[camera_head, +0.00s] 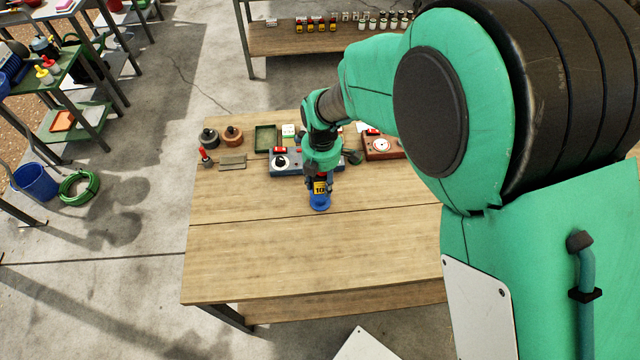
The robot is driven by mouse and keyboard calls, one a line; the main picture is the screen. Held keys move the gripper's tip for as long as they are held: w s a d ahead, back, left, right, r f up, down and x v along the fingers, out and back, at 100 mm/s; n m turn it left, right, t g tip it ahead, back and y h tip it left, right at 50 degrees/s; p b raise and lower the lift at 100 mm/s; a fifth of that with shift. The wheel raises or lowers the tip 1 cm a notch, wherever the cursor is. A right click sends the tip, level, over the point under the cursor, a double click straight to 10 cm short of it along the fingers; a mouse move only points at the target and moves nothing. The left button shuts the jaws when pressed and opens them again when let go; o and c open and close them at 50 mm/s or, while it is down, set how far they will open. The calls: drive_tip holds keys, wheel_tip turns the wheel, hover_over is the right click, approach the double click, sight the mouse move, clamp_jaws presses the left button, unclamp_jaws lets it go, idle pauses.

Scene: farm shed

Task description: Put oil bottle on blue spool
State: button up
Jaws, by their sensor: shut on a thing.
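The oil bottle (320,187), dark with a yellow label marked "10", is upright in my gripper (320,176). My gripper points down and is shut on its upper part, hiding the top. The blue spool (320,204) is on the wooden table (270,245), directly below the bottle. The bottle's bottom overlaps the spool's top in this view. I cannot tell whether they touch or a small gap is left.
Behind my gripper are a blue-grey device (292,168), a red-brown device (380,154), a green tray (265,138), and dark and brown spools (232,135). A red-topped item (205,157) stands at the left. The table's front is clear.

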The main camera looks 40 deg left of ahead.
sight(320, 185)
drive_tip(key=shift+w+a, duration=0.45)
drive_tip(key=shift+a, duration=0.15)
drive_tip(key=shift+f, duration=0.15)
drive_tip(key=shift+f, duration=1.65)
drive_tip(key=o, duration=1.3)
drive_tip(key=shift+f, duration=0.15)
drive_tip(key=shift+r, duration=0.2)
wheel_tip(320, 185, up, 12)
drive_tip(key=shift+f+p, duration=0.1)
drive_tip(key=shift+p, duration=0.3)
